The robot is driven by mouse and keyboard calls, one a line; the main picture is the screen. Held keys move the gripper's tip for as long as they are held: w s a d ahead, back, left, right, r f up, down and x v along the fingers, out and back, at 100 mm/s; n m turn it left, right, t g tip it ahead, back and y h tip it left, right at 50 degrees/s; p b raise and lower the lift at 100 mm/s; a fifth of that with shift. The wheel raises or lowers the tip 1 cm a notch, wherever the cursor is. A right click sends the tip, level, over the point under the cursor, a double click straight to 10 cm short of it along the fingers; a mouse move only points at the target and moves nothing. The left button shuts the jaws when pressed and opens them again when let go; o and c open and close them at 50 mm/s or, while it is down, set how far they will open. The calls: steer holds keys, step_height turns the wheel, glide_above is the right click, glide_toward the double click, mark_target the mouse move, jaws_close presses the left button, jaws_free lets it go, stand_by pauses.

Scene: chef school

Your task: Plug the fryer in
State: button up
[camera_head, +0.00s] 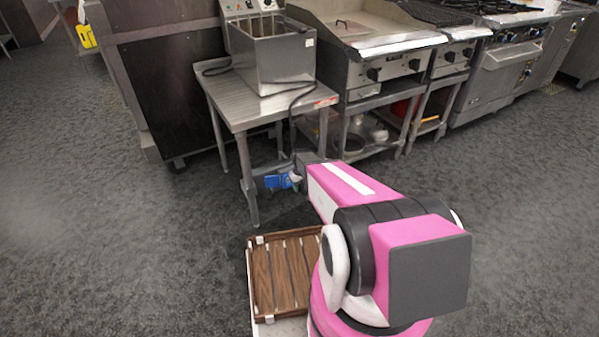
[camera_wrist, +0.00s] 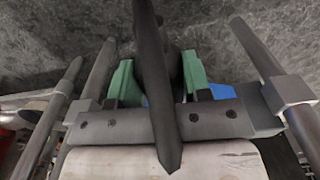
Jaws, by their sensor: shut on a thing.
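The steel fryer (camera_head: 274,55) stands upright on a small steel table (camera_head: 236,100). Its black cord (camera_head: 293,108) comes over the table's right edge and hangs toward my gripper (camera_head: 295,178), which is low beside the table's front legs. In the wrist view, the black cord (camera_wrist: 152,65) crosses close to the lens. My gripper's green fingers (camera_wrist: 158,82) are shut on a dark piece, which looks like the plug (camera_wrist: 174,68); the cord partly covers it. A blue thing (camera_head: 277,182) is just beyond the fingertips. I cannot tell whether the plug touches it. No socket shows clearly.
A griddle (camera_head: 370,30) on a steel stand adjoins the table at right, with pans on its lower shelf. A range (camera_head: 505,75) stands farther right. A slatted wooden tray (camera_head: 283,272) is beside my base. The floor at left is clear.

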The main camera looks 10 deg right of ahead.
steer(key=f, duration=0.3)
steer(key=shift+s+f, duration=0.15)
steer(key=shift+s, duration=0.2)
steer(key=shift+w+a, duration=0.25)
steer(key=shift+w, duration=0.55)
steer(key=shift+w+a, duration=0.2)
steer(key=shift+w, duration=0.6)
steer(key=shift+w+a, duration=0.25)
steer(key=shift+w, duration=0.55)
steer(key=shift+w+a, duration=0.2)
steer(key=shift+w, duration=0.4)
steer(key=shift+w+a, duration=0.2)
steer(key=shift+w, duration=0.35)
steer(key=o, duration=1)
step_height(320, 180, up, 27)
steer(key=m, duration=0.3)
glide_above(301, 191)
steer(key=s+a, duration=0.1)
steer(key=s, duration=1.4)
steer(key=shift+w, duration=0.15)
